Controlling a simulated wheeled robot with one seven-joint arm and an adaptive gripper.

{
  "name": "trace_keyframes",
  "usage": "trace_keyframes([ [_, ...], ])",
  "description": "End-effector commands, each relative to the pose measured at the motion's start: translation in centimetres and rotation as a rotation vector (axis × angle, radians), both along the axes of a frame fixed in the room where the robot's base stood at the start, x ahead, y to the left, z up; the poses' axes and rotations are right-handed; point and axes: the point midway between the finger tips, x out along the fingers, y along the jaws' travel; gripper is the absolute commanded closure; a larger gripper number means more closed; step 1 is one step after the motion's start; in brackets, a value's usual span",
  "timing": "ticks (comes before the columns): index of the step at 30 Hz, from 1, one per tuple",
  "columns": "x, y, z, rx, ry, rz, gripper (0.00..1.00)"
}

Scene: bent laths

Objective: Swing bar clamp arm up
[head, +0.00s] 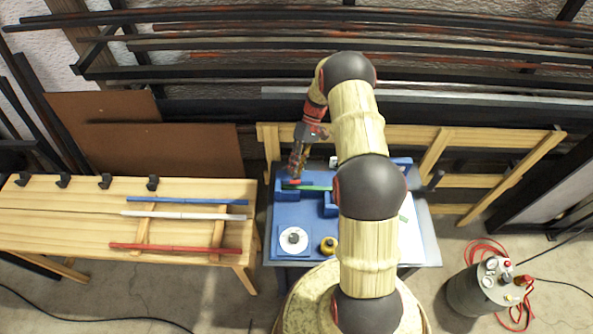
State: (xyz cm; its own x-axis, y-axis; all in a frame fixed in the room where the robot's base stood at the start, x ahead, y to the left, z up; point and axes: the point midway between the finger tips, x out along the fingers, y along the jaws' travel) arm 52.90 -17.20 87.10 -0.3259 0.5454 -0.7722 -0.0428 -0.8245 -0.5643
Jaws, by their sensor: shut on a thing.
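A blue fixture (285,199) stands on the blue work table at the centre. A green lath (312,187) lies across it. A small red piece (291,182), which looks like the bar clamp arm, sits at the fixture's upper left, close to level. My gripper (295,174) points down over this red piece, with its fingers closed around it as far as I can see. The fingertips are small and partly merge with the red piece. My own arm covers the right part of the fixture and table.
A white disc (293,239) and a yellow roll (328,246) lie at the table's front. A wooden bench (70,225) at left bears blue, white and red laths. A dark pressure pot (478,295) with red hose stands on the floor at right. Long bars line the back wall.

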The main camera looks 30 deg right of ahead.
Motion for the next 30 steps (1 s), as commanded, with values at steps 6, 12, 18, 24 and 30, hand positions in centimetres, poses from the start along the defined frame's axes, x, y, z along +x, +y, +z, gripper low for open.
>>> trace_keyframes([
  [6,0.56,-0.41,-0.42,0.054,0.079,-0.001,1.0],
  [12,0.81,-0.57,-0.37,0.078,0.116,-0.002,1.0],
  [18,0.82,-0.56,-0.38,0.088,0.13,-0.002,1.0],
  [24,0.83,-0.56,-0.37,0.088,0.13,-0.002,1.0],
  [30,0.83,-0.55,-0.36,0.088,0.13,-0.001,0.77],
])
